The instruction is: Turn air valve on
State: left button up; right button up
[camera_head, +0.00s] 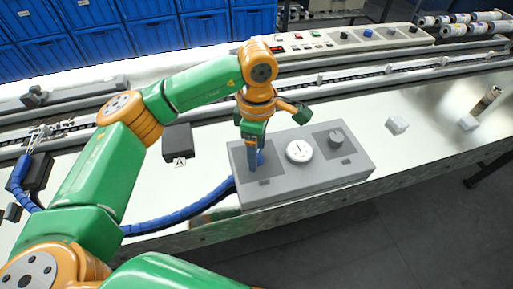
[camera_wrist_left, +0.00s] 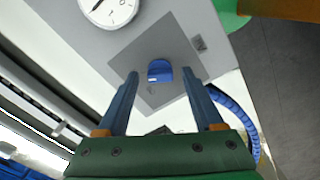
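The air valve is a small blue knob (camera_wrist_left: 159,71) on a darker grey square plate (camera_wrist_left: 150,92) on top of a grey box (camera_head: 310,183). In the head view only a bit of the blue knob (camera_head: 261,157) shows behind my fingers. My left gripper (camera_head: 254,168) points down over the left part of the box. In the left wrist view the left gripper (camera_wrist_left: 161,75) is open, with one finger on each side of the knob and a visible gap to both. I cannot tell the exact height of the fingertips. My right gripper is not in view.
A blue hose (camera_head: 180,216) runs to the box's left side. A conveyor (camera_head: 350,77) lies behind. White blocks (camera_head: 397,125) stand at the right.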

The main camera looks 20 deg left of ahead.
pick_arm(q)
notch_tip(320, 180, up, 7)
jog(key=shift+r, duration=0.1)
dwell(0.5)
